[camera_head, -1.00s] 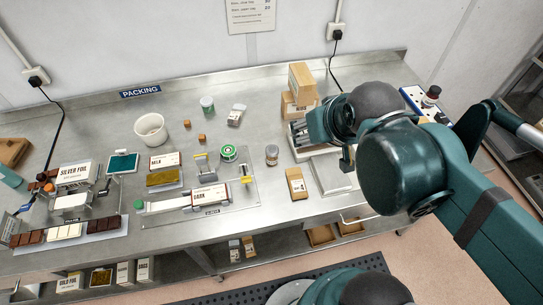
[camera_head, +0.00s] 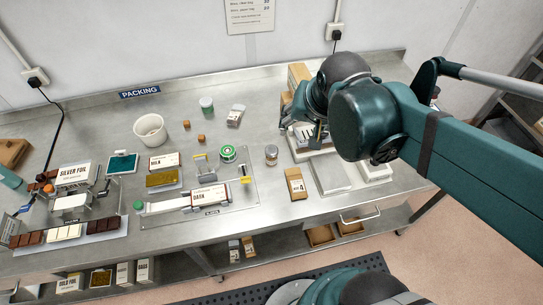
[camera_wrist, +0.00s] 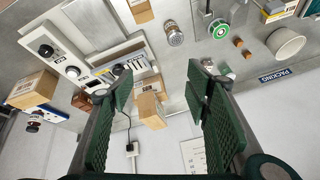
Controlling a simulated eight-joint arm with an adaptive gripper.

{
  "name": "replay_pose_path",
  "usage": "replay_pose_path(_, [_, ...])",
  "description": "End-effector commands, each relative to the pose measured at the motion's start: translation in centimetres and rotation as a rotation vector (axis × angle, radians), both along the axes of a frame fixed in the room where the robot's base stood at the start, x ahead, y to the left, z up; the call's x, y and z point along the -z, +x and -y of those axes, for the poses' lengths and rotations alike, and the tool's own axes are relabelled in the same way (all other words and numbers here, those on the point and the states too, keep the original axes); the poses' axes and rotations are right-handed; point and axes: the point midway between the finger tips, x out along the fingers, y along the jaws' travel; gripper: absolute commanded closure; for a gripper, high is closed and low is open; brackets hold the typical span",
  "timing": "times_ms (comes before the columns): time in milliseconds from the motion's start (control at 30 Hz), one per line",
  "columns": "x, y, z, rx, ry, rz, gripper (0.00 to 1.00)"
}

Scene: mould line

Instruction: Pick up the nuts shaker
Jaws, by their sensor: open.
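A small clear jar with a silver perforated lid (camera_head: 271,154) stands upright on the steel table, right of the green tape roll; it looks like the nuts shaker, though its label cannot be read. It also shows at the top of the wrist view, where the shaker (camera_wrist: 174,33) has brownish contents. My gripper (camera_wrist: 163,80) is open and empty, its two green fingers wide apart. In the head view the gripper is partly hidden by my arm, to the right of the shaker and apart from it.
A green-lidded jar (camera_head: 206,105) and a white tub (camera_head: 150,130) stand farther left. A brown box (camera_head: 295,186) lies front right of the shaker, near a grey scale-like plate (camera_head: 330,175). Cardboard boxes (camera_wrist: 33,90) stand near my gripper. Bare table surrounds the shaker.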

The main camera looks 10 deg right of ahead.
Motion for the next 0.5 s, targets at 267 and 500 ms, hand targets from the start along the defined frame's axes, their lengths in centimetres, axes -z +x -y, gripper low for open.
replay_pose_path(267, [1.7, 2.4, -0.8, 0.163, 0.081, -0.073, 0.52])
replay_pose_path(500, [3.6, 4.3, -1.4, 0.311, 0.141, -0.135, 0.52])
